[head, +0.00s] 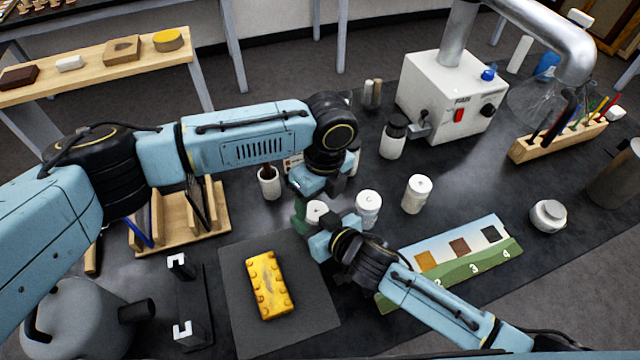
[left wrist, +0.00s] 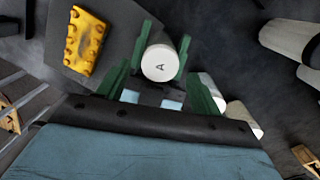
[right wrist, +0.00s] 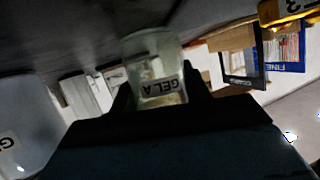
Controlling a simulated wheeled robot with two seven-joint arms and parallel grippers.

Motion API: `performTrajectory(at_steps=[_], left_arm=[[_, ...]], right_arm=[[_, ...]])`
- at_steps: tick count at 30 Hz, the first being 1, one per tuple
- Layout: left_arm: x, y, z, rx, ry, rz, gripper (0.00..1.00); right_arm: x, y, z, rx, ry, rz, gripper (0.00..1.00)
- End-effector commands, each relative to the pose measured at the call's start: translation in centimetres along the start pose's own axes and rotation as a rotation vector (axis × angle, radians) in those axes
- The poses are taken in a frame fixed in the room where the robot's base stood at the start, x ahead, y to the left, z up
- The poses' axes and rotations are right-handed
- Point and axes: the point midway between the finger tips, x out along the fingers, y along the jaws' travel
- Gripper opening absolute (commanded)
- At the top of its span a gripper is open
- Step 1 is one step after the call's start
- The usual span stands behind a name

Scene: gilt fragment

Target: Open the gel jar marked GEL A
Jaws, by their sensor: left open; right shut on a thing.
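The GEL A jar (right wrist: 160,75) is pale, and its label reads upside down in the right wrist view. Its white lid marked A (left wrist: 160,63) faces up in the left wrist view and is partly hidden in the head view (head: 315,209). My right gripper (right wrist: 158,92) is shut on the jar's body from the side; in the head view it is at the near side of the jar (head: 322,232). My left gripper (left wrist: 164,50) is open above the jar, its green fingers on both sides of the lid. I cannot tell whether they touch it.
Two more white-lidded jars (head: 368,203) (head: 417,190) stand just right of the grippers. A yellow studded block (head: 266,284) lies on a dark mat (head: 234,330) in front. A colour swatch card (head: 485,237) lies to the right. A white cup (head: 269,183) stands behind left.

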Motion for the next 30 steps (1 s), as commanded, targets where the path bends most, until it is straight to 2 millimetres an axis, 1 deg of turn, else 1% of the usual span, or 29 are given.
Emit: performTrajectory(at_steps=[1, 3, 6, 15, 16, 26, 27, 30], left_arm=[[0.7, 0.0, 0.0, -0.001, 0.000, 0.002, 0.65], [1.5, 0.0, 0.0, -0.001, 0.000, 0.001, 0.65], [2.1, 0.0, 0.0, -0.001, -0.001, 0.000, 0.65], [2.4, 0.0, 0.0, 0.000, -0.001, 0.000, 0.65], [2.4, 0.0, 0.0, 0.000, -0.001, 0.000, 0.64], [2.4, 0.0, 0.0, 0.000, -0.001, 0.000, 0.21], [2.4, 0.0, 0.0, 0.000, -0.001, -0.001, 0.19], [2.4, 0.0, 0.0, -0.034, 0.001, -0.001, 0.19]], right_arm=[[0.0, 0.0, 0.0, 0.000, 0.000, 0.000, 0.00], [0.0, 0.0, 0.0, 0.000, 0.000, 0.000, 0.00], [0.0, 0.0, 0.0, 0.000, 0.000, 0.000, 0.00], [0.0, 0.0, 0.0, 0.000, 0.000, 0.000, 0.00], [0.0, 0.0, 0.0, 0.000, 0.000, 0.000, 0.00], [0.0, 0.0, 0.0, 0.000, 0.000, 0.000, 0.00], [0.0, 0.0, 0.0, 0.000, 0.000, 0.000, 0.00], [0.0, 0.0, 0.0, 0.000, 0.000, 0.000, 0.00]])
